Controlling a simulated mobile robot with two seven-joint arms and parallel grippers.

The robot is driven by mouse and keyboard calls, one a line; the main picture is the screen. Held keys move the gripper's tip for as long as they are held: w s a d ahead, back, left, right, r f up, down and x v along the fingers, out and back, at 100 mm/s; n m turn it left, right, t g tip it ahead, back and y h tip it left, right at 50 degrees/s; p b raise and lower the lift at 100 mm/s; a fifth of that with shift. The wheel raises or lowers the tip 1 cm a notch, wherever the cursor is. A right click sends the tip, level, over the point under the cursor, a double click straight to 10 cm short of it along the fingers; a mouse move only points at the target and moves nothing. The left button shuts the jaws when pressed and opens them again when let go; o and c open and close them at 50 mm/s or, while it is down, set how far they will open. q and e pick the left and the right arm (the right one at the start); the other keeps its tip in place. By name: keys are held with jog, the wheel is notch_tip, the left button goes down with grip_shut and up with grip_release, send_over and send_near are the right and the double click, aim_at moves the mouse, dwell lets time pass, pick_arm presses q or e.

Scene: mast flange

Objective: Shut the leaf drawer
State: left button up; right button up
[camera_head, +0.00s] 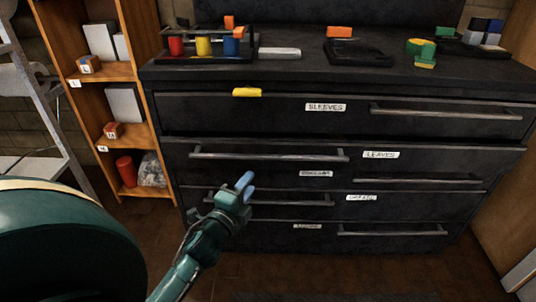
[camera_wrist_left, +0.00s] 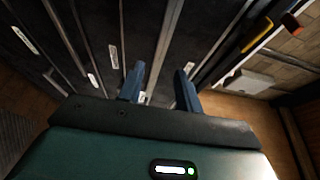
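The leaf drawer (camera_head: 270,170), labelled LEAVES (camera_head: 381,155), is the second drawer down in a black cabinet. Its front stands out from the cabinet and overhangs the drawer below, so it looks partly open. Its long bar handle (camera_head: 268,156) is on the left half of the front. My left gripper (camera_head: 247,184) is in front of the cabinet, below this handle. In the left wrist view the blue fingers (camera_wrist_left: 158,85) are apart with nothing held between them. I cannot tell whether they touch the cabinet. My right gripper is not in view.
The SLEEVES drawer (camera_head: 325,107) is above, with a yellow piece (camera_head: 247,92) near its top edge. Blocks, a rack (camera_head: 205,52) and a dark tray (camera_head: 358,52) stand on the cabinet top. A wooden shelf (camera_head: 132,73) and a grey ladder (camera_head: 45,110) are at left.

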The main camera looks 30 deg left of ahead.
aim_at(267, 158)
pick_arm(q)
jog(key=w, duration=0.4)
jog(key=w+a+b, duration=0.1)
jog(key=w, duration=0.3)
jog(key=w+a+b, duration=0.1)
jog(key=w, duration=0.3)
jog(key=shift+w, duration=0.45)
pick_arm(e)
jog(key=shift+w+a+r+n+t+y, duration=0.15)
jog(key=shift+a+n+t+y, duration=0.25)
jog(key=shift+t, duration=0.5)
pick_arm(q)
grip_shut()
